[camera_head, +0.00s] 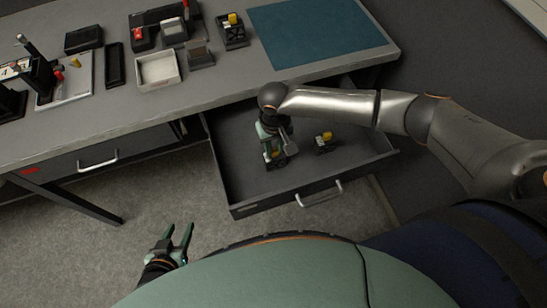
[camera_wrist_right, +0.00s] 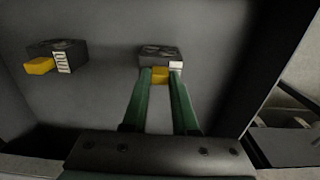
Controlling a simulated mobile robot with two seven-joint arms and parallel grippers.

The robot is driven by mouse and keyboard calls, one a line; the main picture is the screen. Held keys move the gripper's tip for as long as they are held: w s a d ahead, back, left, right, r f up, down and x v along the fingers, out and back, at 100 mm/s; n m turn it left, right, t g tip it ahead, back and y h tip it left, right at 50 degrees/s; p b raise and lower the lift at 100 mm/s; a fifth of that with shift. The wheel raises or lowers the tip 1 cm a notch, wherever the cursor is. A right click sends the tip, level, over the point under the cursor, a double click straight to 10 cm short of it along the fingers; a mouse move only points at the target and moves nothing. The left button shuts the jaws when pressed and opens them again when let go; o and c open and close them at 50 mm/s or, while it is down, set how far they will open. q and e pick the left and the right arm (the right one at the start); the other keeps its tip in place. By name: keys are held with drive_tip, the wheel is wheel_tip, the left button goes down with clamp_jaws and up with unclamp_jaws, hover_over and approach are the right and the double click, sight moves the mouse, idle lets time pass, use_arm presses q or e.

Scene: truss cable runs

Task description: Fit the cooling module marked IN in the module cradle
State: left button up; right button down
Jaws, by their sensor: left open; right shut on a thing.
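My right gripper (camera_head: 270,145) is down inside the open drawer. In the right wrist view its green fingers (camera_wrist_right: 160,78) are shut on the yellow tab of a dark module (camera_wrist_right: 160,53), which also shows in the head view (camera_head: 276,161). The arm partly hides it. A second dark module with a yellow tab (camera_head: 323,143) stands apart in the drawer; it has a striped white label in the right wrist view (camera_wrist_right: 55,56). No IN mark can be read. My left gripper (camera_head: 180,242) is open and empty, low in front of the bench. I cannot clearly identify the module cradle.
The drawer (camera_head: 235,178) is pulled out under the grey bench (camera_head: 110,122). On the bench are a blue mat (camera_head: 312,38), a white tray (camera_head: 158,71), a dark yellow-topped unit (camera_head: 232,31) and several dark fixtures. The mat is clear. A second drawer (camera_head: 60,165) is shut.

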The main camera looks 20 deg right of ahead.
drive_tip(key=shift+r+p, duration=2.4)
drive_tip(key=shift+p, duration=0.05)
drive_tip(key=shift+r, duration=2)
